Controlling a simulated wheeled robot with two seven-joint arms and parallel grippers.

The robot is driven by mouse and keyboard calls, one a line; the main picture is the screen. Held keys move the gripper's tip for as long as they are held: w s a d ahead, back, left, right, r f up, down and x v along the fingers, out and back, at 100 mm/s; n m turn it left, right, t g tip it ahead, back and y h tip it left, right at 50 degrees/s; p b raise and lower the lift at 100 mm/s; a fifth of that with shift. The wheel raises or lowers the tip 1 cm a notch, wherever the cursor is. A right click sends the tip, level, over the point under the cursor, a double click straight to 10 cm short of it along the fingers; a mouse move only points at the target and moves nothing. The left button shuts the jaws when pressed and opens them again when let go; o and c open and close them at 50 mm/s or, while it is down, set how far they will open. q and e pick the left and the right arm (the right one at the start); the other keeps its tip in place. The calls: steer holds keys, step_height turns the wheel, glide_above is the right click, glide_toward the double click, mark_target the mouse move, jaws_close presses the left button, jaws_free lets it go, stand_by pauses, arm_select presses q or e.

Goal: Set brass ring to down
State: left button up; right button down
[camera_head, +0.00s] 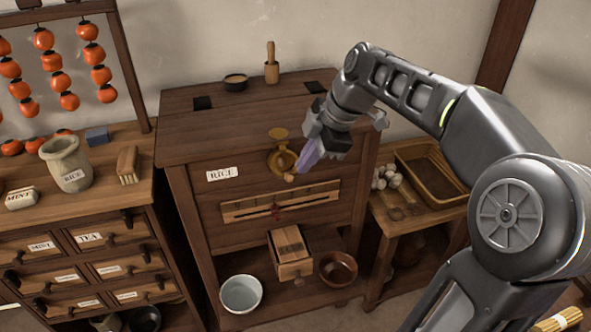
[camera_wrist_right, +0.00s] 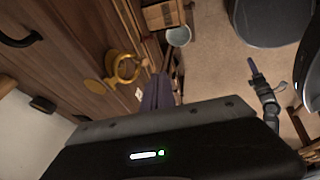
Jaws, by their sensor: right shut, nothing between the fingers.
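The brass ring (camera_head: 282,161) is on the front of the wooden cabinet, below a round brass piece (camera_head: 278,133). It appears to hang downward, but its exact angle is hard to tell. My right gripper (camera_head: 304,162) is shut and empty, its purple fingers just right of the ring, overlapping its edge in the head view. In the right wrist view the ring (camera_wrist_right: 127,69) shows left of the fingers (camera_wrist_right: 160,80), with a small gap. My left gripper (camera_wrist_right: 257,72) seems to show small at the right of that view; its jaws are unclear.
A RICE label (camera_head: 222,174) is left of the ring. A basket (camera_head: 430,175) stands right, under my arm.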

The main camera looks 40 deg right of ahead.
mark_target(289, 181)
steer(key=w+f, duration=0.4)
steer(key=f, duration=0.1)
steer(key=shift+d+f+p, duration=0.15)
steer(key=shift+p, duration=0.25)
steer(key=shift+f+b, duration=0.25)
steer(key=shift+b, duration=0.9)
steer(key=f+t+b, duration=0.1)
steer(key=b, duration=0.5)
steer(key=w+f+t+b, duration=0.1)
steer(key=t+b, duration=0.1)
steer(key=b, duration=0.4)
steer(key=f+t+h+b, duration=0.1)
steer(key=t+b, duration=0.1)
steer(key=b, duration=0.4)
steer(key=shift+w+d+f+n, duration=0.25)
steer(key=shift+w+f+n, duration=0.05)
steer(key=shift+n, duration=0.1)
steer(key=shift+w+r+b, duration=0.15)
steer(key=shift+r+b, duration=0.05)
steer(key=shift+b, duration=0.25)
steer(key=shift+t, duration=0.3)
steer(key=shift+r, duration=0.15)
